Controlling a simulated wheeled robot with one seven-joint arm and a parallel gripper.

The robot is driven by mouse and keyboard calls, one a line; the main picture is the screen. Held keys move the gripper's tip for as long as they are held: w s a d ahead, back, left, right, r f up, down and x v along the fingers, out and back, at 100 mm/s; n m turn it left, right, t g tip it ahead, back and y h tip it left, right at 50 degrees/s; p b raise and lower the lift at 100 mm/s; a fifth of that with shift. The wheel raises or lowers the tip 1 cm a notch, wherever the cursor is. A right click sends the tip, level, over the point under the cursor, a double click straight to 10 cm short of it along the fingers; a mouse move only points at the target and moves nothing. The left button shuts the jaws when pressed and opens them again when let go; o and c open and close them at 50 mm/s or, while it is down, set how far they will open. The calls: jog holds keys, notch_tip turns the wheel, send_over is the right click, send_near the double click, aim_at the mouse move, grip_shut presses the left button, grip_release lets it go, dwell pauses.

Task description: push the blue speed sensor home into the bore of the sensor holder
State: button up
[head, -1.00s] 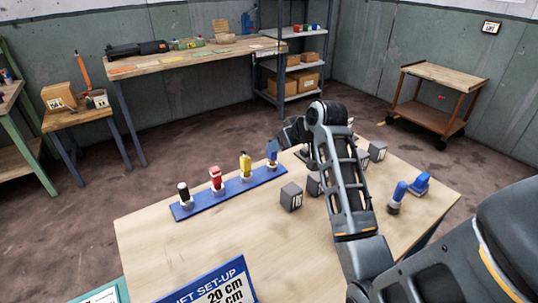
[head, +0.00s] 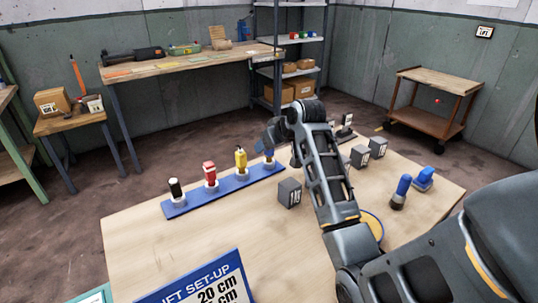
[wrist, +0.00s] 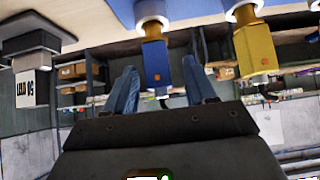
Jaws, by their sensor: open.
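The blue speed sensor (head: 268,154) stands upright at the right end of a blue rail (head: 225,190), the sensor holder as far as I can tell. In the wrist view, which is upside down, the blue sensor (wrist: 156,66) sits in a white collar (wrist: 151,28). My gripper (wrist: 160,72) is open, with one finger on each side of the sensor and visible gaps between. In the head view my gripper (head: 270,137) is at the sensor's top and partly hides it. How deep the sensor sits in its bore is not clear.
A yellow sensor (head: 241,158) stands close beside the blue one, then a red one (head: 209,173) and a black one (head: 175,187). Grey labelled blocks (head: 289,193) and blue-topped parts (head: 401,188) stand to the right.

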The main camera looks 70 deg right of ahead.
grip_shut()
dwell(0.3)
jog(key=shift+r, duration=0.15)
